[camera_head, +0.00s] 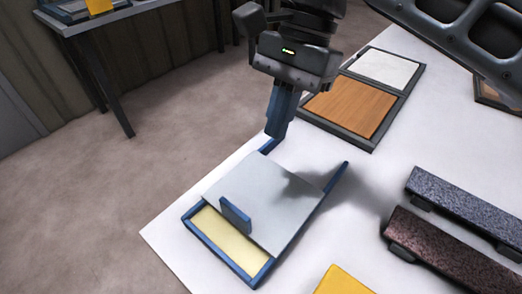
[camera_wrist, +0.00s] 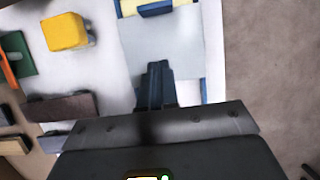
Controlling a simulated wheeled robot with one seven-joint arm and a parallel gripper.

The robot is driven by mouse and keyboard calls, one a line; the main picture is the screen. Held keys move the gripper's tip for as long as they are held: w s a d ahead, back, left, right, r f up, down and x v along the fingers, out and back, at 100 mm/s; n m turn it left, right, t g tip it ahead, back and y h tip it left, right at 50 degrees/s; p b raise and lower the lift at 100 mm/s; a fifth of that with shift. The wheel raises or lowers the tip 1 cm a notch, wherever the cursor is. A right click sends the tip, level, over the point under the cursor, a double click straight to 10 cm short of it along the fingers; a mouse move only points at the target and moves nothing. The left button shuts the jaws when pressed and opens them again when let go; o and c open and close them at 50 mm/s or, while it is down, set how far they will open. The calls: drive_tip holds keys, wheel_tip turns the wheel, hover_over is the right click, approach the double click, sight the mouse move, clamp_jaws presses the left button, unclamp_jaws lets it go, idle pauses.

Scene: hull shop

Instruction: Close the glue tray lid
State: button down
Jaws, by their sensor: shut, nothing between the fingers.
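The glue tray (camera_head: 210,252) has a blue frame and lies near the table's left edge. Its flat grey lid (camera_head: 262,190) covers the middle of the tray, with an upright blue handle (camera_head: 235,214) near its front edge. A pale yellow strip (camera_head: 225,238) shows uncovered at the near end, and blue rails stick out past the lid at the far end. The lid (camera_wrist: 185,50) and handle (camera_wrist: 155,9) also show in the wrist view. My gripper (camera_head: 277,133) is shut and empty, pointing down by the tray's far end; I cannot tell whether it touches anything.
A dark-framed board (camera_head: 350,106) with wood and white panels lies behind my gripper. Two speckled bars (camera_head: 450,248) lie to the right, and a yellow block (camera_head: 342,282) is at the front. Another table (camera_head: 95,25) stands at the upper left. Bare white tabletop lies between tray and bars.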

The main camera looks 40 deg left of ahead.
drive_tip(key=b, duration=0.1)
hover_over(263, 196)
wheel_tip(263, 196, down, 9)
drive_tip(key=shift+s+a+r, duration=0.1)
drive_tip(key=shift+s, duration=0.5)
drive_tip(key=shift+s+a+r, duration=0.1)
drive_tip(key=shift+s, duration=1.25)
